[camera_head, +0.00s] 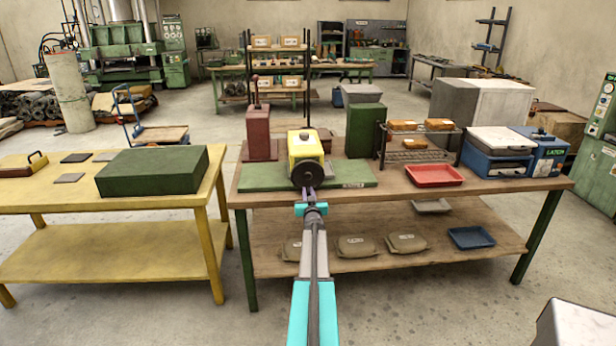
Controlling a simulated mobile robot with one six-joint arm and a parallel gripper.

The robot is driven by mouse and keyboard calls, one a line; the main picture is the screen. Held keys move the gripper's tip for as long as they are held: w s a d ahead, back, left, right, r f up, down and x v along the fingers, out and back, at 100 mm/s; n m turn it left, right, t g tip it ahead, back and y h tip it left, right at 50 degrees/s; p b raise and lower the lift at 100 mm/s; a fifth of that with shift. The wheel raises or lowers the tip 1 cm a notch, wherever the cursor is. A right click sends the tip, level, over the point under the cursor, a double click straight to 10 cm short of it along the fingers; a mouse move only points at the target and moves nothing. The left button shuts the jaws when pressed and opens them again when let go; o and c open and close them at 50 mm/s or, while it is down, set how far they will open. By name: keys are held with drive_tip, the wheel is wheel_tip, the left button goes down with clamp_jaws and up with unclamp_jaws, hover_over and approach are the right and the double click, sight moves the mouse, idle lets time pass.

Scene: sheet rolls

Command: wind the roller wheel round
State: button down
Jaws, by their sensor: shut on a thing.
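The roller wheel (307,174) is a dark round disc on the front of a yellow machine (306,147). The machine stands on a green base plate (345,174) on the brown workbench. My gripper (310,193) reaches in from the front and is shut at the lower edge of the wheel. What it grips there is small in the picture, and the wheel's handle cannot be made out apart from the jaws. My arm runs straight back toward the bottom of the view.
A dark red block (257,133) and a green box (364,130) stand behind the machine. A red tray (433,175) and a wire rack (412,152) are to the right. A yellow table (80,204) with a green block stands left, across a narrow gap.

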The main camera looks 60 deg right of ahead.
sight(317, 185)
drive_tip(key=shift+s+d+f, duration=0.15)
drive_tip(key=shift+s+f, duration=0.05)
drive_tip(key=shift+s, duration=0.1)
drive_tip(key=shift+s+d+p, duration=0.1)
drive_tip(key=shift+s+p, duration=0.05)
drive_tip(key=shift+p, duration=0.15)
drive_tip(key=shift+s+d+r+p, duration=0.15)
drive_tip(key=shift+s+d+p, duration=0.35)
drive_tip(key=shift+s+p, duration=0.2)
drive_tip(key=shift+s+d+r+p, duration=0.55)
drive_tip(key=shift+d+r+p, duration=0.1)
drive_tip(key=shift+p, duration=0.55)
